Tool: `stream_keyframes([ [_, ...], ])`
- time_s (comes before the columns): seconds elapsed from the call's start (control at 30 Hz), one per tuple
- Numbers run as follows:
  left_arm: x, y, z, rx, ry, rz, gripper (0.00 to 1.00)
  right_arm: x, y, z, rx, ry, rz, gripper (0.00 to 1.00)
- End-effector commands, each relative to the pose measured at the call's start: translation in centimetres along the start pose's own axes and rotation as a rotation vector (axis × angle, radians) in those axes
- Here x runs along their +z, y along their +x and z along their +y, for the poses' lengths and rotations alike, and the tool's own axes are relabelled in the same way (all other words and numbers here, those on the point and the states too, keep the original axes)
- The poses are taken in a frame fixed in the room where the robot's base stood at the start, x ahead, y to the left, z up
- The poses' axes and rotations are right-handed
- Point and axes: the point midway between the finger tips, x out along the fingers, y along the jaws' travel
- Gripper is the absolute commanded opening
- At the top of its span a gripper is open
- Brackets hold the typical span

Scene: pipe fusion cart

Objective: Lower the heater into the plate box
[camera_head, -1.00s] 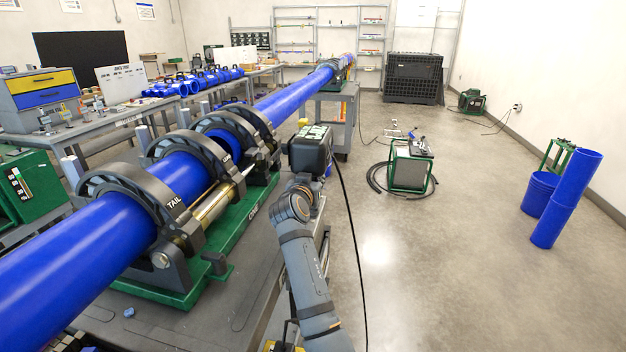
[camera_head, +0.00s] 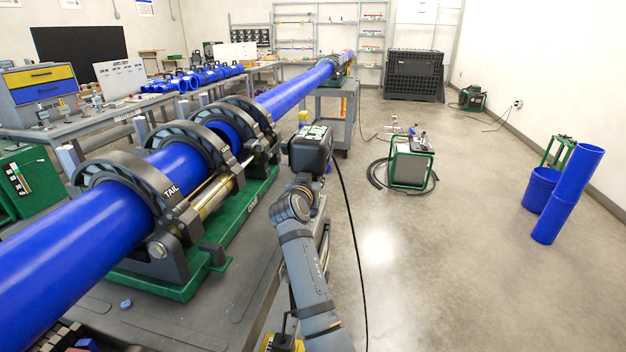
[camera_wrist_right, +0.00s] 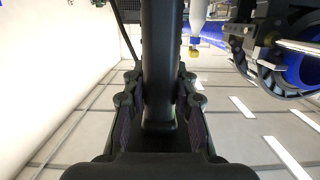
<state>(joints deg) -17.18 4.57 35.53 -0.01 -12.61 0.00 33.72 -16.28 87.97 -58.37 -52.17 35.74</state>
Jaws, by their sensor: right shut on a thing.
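The heater (camera_head: 311,150), as far as I can tell, is the dark boxy unit with a pale panel on top in the head view. It is held up beside the pipe machine, and a black cable hangs from it. In the right wrist view, my right gripper (camera_wrist_right: 158,100) is shut around a black upright bar (camera_wrist_right: 160,55), apparently the heater's handle. The heater's lower part is hidden by my right arm in the head view. I cannot clearly make out the plate box. My left gripper is out of view.
The green-based pipe machine (camera_head: 190,265) clamps a long blue pipe (camera_head: 60,262) on the grey cart at left. A green-framed unit (camera_head: 411,168) with a coiled hose stands on the floor. Blue pipe pieces (camera_head: 570,195) stand at right. The floor between is clear.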

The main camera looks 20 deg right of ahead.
Motion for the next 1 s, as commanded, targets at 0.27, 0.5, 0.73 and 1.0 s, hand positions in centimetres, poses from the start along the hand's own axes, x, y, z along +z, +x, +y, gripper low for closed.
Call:
stream_keyframes([
  [0.27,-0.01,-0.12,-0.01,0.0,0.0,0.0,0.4,-1.67,-0.19,0.11,-0.002,0.01,0.031,0.0],
  [0.5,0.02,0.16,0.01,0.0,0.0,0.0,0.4,-1.38,-0.14,0.1,-0.002,0.01,0.031,0.0],
  [0.73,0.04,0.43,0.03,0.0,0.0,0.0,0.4,-1.07,-0.09,0.09,-0.002,0.01,0.03,0.0],
  [1.0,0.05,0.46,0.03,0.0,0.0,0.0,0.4,-0.86,-0.06,0.08,-0.002,0.008,0.027,0.0],
])
